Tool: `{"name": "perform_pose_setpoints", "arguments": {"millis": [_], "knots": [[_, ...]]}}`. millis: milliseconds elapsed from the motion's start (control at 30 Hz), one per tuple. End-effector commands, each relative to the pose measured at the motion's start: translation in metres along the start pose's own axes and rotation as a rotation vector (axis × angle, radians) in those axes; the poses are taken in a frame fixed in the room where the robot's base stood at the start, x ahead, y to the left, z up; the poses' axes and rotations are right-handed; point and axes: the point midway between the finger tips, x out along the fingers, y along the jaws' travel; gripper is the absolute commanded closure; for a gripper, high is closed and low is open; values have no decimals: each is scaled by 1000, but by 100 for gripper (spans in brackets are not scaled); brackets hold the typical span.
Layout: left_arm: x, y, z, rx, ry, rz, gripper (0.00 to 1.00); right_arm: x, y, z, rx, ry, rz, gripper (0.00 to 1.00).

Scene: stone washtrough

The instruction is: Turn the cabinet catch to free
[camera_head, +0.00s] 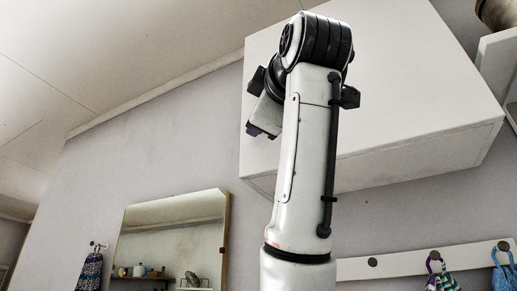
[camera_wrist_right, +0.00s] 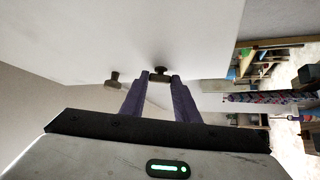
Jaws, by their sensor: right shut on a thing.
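The white wall cabinet (camera_head: 420,90) hangs high on the wall in the head view. My right arm rises in front of it, and the dark end of my right gripper (camera_head: 258,130) shows partly at the cabinet's left side. In the right wrist view, the purple fingers of my right gripper (camera_wrist_right: 160,80) are closed around a small dark catch (camera_wrist_right: 159,69) on the white cabinet face. The catch's exact angle is hard to tell. A second small dark knob (camera_wrist_right: 112,78) sits to its left, apart from the fingers. My left gripper is not in view.
A mirror (camera_head: 172,240) hangs on the wall at lower left. A peg rail (camera_head: 400,263) with hanging cloths runs below the cabinet at right. A patterned cloth (camera_head: 89,272) hangs at far left. Shelves (camera_wrist_right: 250,65) show at right in the wrist view.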

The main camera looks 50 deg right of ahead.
Motion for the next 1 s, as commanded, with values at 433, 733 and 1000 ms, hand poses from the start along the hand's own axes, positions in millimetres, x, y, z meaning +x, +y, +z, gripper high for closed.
{"name": "perform_pose_setpoints", "arguments": {"millis": [433, 733, 1000], "knots": [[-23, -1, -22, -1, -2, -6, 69, 2, 10, -1, -244, -4, -245, 94], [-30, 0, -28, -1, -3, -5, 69, 2, 10, -1, -321, -3, -322, 94], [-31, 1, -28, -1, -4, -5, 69, 2, 9, -1, -338, -3, -337, 94]]}}
